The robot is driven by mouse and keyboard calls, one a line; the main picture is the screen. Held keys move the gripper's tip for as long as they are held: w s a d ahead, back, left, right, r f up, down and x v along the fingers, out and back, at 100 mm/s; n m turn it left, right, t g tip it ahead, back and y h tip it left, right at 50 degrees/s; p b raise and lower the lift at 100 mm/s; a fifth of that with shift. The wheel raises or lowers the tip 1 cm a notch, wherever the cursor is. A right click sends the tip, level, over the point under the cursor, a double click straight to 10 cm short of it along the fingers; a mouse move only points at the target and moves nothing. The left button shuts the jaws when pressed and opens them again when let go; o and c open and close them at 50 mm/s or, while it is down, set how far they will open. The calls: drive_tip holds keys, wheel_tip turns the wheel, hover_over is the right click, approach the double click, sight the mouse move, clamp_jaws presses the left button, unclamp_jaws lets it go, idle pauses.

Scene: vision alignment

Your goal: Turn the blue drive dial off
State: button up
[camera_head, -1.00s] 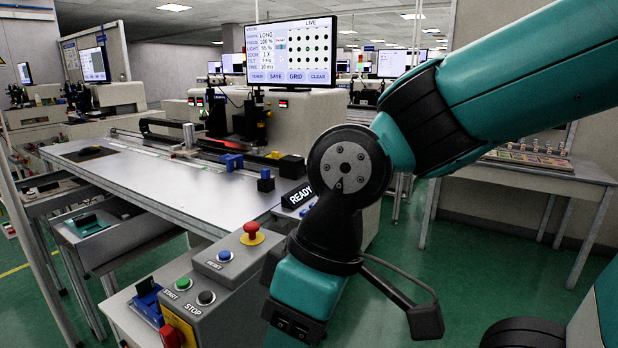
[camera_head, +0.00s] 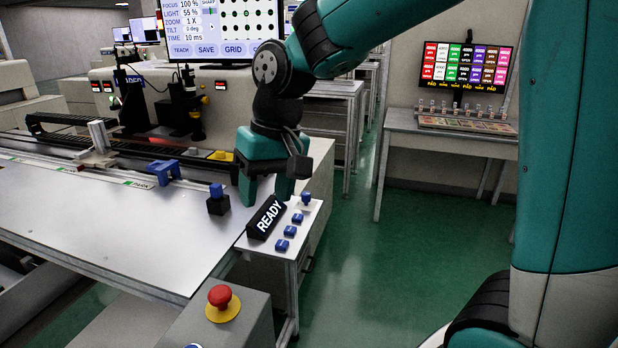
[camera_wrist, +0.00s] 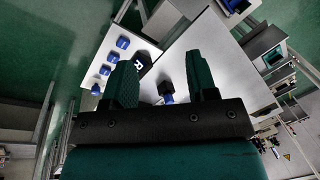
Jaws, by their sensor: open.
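My gripper (camera_head: 266,197) is open and empty, pointing down above the right end of the long table, behind the black READY sign (camera_head: 264,220). Several blue dials (camera_head: 289,231) stand in a row on a small white panel beside the sign. They also show in the wrist view (camera_wrist: 113,57), left of my fingers (camera_wrist: 160,62). A black block with a blue top (camera_head: 217,200) stands on the table left of my gripper. In the wrist view the block (camera_wrist: 166,90) appears between the fingers, apart from them. No label shows which blue part is the drive dial.
A red mushroom button (camera_head: 220,297) on a yellow ring sits on a grey box at the front. The long table (camera_head: 130,225) is bare at its front, with a rail and blue clamp (camera_head: 163,172) behind. A monitor (camera_head: 225,28) stands at the back. Green floor lies right.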

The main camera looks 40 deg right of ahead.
drive_tip(key=w+d+r+m+h+p, duration=0.1)
drive_tip(key=w+d+r+m+p, duration=0.2)
drive_tip(key=w+d+m, duration=0.55)
drive_tip(key=m+h+p, duration=0.1)
drive_tip(key=m+p, duration=0.2)
drive_tip(key=m, duration=0.1)
approach(306, 193)
drive_tip(key=shift+g, duration=0.4)
drive_tip(key=f+p, duration=0.1)
drive_tip(key=f, duration=0.2)
drive_tip(key=f+p, duration=0.2)
drive_tip(key=f, duration=0.1)
drive_tip(key=f+p, duration=0.1)
drive_tip(key=f, duration=0.2)
drive_tip(key=shift+w+a+f, duration=0.15)
drive_tip(key=shift+w+f, duration=0.1)
drive_tip(key=shift+w, duration=0.1)
drive_tip(key=c, duration=0.9)
